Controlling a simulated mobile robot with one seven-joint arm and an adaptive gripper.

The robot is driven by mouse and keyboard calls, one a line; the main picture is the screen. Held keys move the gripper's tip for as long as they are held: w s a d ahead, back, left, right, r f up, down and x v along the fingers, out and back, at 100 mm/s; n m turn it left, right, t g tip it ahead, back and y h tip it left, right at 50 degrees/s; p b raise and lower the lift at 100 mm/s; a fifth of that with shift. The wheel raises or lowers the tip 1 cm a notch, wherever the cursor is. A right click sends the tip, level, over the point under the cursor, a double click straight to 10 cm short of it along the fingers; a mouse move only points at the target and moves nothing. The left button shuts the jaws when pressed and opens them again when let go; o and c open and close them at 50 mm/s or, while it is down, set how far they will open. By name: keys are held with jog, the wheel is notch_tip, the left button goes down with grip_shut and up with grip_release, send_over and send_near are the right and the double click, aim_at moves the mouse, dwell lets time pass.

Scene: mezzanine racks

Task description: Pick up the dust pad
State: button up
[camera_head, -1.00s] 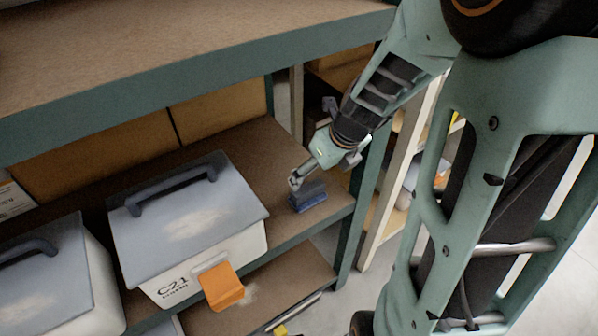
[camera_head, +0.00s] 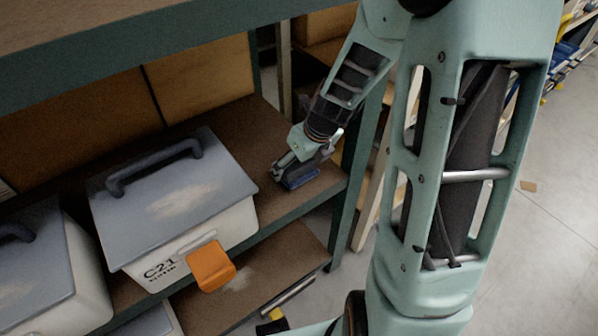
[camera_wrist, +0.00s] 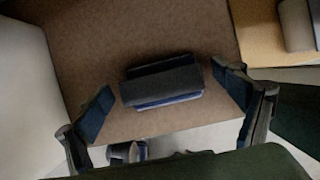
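The dust pad (camera_head: 299,179) is a small dark blue block with a darker grip on top. It lies on the brown shelf board near its right end and front edge. In the wrist view the dust pad (camera_wrist: 162,84) sits between the two fingers, with a gap on each side. My gripper (camera_head: 290,174) is low over the pad and covers part of it in the head view. In the wrist view my gripper (camera_wrist: 168,100) is open, its fingers apart and not touching the pad.
A white bin with a grey lid (camera_head: 170,196), marked C21, stands left of the pad, with an orange latch (camera_head: 211,266) at its front. Another lidded bin (camera_head: 40,262) is further left. A green shelf post (camera_head: 350,190) rises close on the right. The upper shelf (camera_head: 180,62) hangs above.

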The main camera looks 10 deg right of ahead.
jog(key=c, duration=1.2)
